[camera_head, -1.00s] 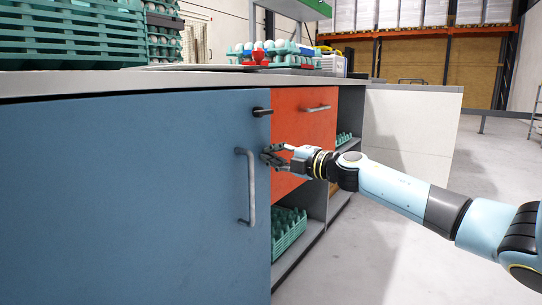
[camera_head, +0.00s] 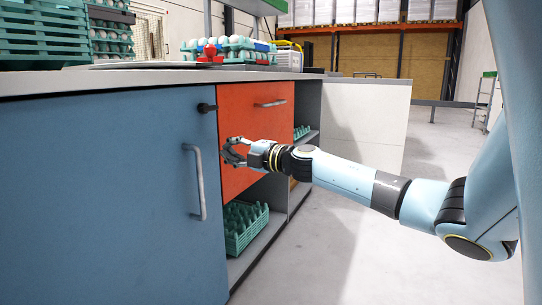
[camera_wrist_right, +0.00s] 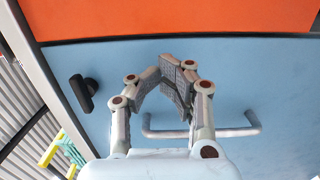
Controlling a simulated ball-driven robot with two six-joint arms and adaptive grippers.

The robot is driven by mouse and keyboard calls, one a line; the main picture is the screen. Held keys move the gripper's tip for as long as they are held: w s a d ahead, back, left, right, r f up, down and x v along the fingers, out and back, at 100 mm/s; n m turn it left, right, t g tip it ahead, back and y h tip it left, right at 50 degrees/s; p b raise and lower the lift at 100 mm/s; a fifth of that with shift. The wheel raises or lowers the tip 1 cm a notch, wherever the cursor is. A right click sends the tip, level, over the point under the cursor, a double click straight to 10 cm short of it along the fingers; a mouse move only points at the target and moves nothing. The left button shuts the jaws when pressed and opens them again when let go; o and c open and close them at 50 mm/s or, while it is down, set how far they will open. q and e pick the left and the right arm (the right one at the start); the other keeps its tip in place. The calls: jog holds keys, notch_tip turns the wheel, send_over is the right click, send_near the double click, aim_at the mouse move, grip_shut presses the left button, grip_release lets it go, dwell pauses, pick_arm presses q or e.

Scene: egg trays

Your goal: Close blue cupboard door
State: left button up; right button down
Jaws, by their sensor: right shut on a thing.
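The blue cupboard door (camera_head: 110,190) fills the left of the head view, with its grey bar handle (camera_head: 199,182) near its right edge and a black latch (camera_head: 207,107) at its top corner. It looks nearly flush below the counter; any small gap is hard to judge. My right gripper (camera_head: 230,152) is at the door's right edge, right of the handle. In the wrist view the gripper (camera_wrist_right: 165,75) is part shut, its fingers before the blue door face (camera_wrist_right: 250,85), with the handle (camera_wrist_right: 235,133) behind them. The contact at the fingertips is not clear. My left gripper is out of view.
An orange drawer front (camera_head: 250,125) is right of the blue door. Below it, an open shelf holds a green egg tray (camera_head: 242,228). Egg trays (camera_head: 40,30) stand on the counter (camera_head: 150,78). The floor at right is clear.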

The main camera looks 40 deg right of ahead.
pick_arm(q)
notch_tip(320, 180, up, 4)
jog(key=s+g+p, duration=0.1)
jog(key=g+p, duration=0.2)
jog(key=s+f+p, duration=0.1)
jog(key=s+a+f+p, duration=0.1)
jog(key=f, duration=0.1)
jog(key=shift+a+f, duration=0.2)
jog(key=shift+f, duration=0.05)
pick_arm(e)
jog(key=d+v, duration=0.1)
jog(key=v, duration=0.8)
jog(key=shift+f, duration=0.15)
jog(key=shift+s, duration=0.15)
